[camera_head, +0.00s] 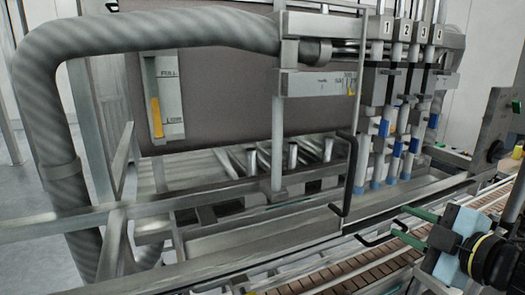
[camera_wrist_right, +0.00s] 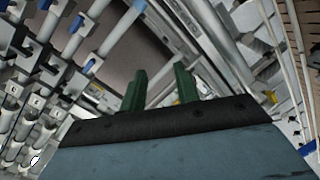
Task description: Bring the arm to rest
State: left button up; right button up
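My right gripper (camera_head: 400,221) is at the lower right of the head view, above the conveyor. Its two green fingers point left and stand apart. In the right wrist view the same gripper (camera_wrist_right: 160,70) shows both green fingers with a clear gap and nothing held between them. A blue-grey block and the dark wrist show behind the fingers in the head view. My left gripper and arm are not in the head view.
The piston filler's numbered nozzles (camera_head: 388,130) stand behind and left of the right gripper. A thin black bent rod (camera_head: 350,180) hangs nearby. The slatted conveyor (camera_head: 370,275) runs below. A thick grey hose (camera_head: 40,110) arches at left, by a level gauge (camera_head: 165,98).

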notch_tip(320, 180, down, 11)
jog(key=s+a+m+g+h, duration=0.2)
jog(key=s+m, duration=0.1)
jog(key=m, duration=0.2)
jog(key=s+a+f+m+g+h, duration=0.3)
jog(key=s+f+m+g, duration=0.6)
jog(key=s+f, duration=1.05)
notch_tip(320, 180, down, 26)
jog(key=s+g+b, duration=0.1)
jog(key=s+b, duration=0.1)
jog(key=s, duration=0.1)
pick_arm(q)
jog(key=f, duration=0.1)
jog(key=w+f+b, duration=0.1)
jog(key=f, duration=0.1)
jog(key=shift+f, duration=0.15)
pick_arm(e)
jog(key=s+d+f+g, duration=0.1)
jog(key=s+d+f, duration=0.2)
jog(key=s+f, duration=1.3)
jog(key=shift+f+n+g, duration=0.3)
jog(key=shift+f, duration=0.3)
jog(key=shift+s, duration=0.1)
